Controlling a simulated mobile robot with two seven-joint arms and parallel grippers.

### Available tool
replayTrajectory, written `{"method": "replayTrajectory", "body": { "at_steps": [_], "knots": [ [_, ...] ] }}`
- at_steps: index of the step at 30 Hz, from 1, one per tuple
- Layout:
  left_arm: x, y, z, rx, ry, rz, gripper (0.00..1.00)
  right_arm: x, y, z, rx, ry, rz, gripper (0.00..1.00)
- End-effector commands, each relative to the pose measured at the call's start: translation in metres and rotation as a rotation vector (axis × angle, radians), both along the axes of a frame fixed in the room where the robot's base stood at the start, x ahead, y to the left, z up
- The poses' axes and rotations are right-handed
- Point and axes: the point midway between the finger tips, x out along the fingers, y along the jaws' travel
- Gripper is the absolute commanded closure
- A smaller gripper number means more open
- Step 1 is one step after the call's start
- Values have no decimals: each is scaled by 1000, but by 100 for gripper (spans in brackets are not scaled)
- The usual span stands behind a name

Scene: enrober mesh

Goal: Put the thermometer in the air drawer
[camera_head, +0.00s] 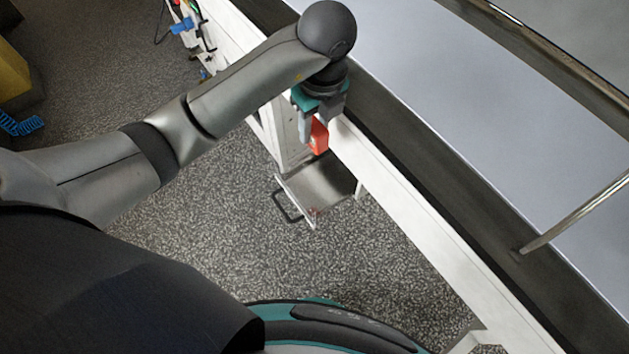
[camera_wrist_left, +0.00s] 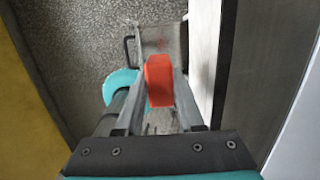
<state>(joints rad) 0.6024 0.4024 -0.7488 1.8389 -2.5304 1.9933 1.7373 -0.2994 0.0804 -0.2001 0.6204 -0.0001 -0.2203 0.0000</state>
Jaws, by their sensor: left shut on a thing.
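My left gripper (camera_head: 313,122) is shut on a red-orange block-like thing, which I take to be the thermometer (camera_head: 319,136). It also shows between the fingers of my left gripper (camera_wrist_left: 155,105) in the left wrist view, as an orange-red thermometer (camera_wrist_left: 158,80). The air drawer (camera_head: 322,186) is a grey metal tray with a dark handle, pulled out from the white frame below the gripper. It appears in the left wrist view as a grey drawer (camera_wrist_left: 165,40) beyond the thermometer. The thermometer is above the drawer, apart from it. My right gripper is not in view.
A white machine frame (camera_head: 420,220) runs diagonally beside the drawer, with a large grey surface (camera_head: 450,90) behind it. A metal rod (camera_head: 575,215) stands at the right. Speckled floor (camera_head: 220,240) is open left of the drawer. Blue and red fittings (camera_head: 182,25) are at the top.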

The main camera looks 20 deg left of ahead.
Motion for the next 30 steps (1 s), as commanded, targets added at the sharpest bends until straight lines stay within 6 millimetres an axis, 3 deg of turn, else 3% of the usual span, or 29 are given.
{"method": "replayTrajectory", "body": {
  "at_steps": [1, 13, 30],
  "knots": [
    [-2, -1, -17, -1, 7, 2, 100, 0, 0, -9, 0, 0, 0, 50],
    [-1, -1, -120, 0, 4, -3, 100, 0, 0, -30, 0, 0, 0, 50],
    [-1, 0, -187, 0, 2, -5, 100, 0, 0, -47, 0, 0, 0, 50]
  ]
}}
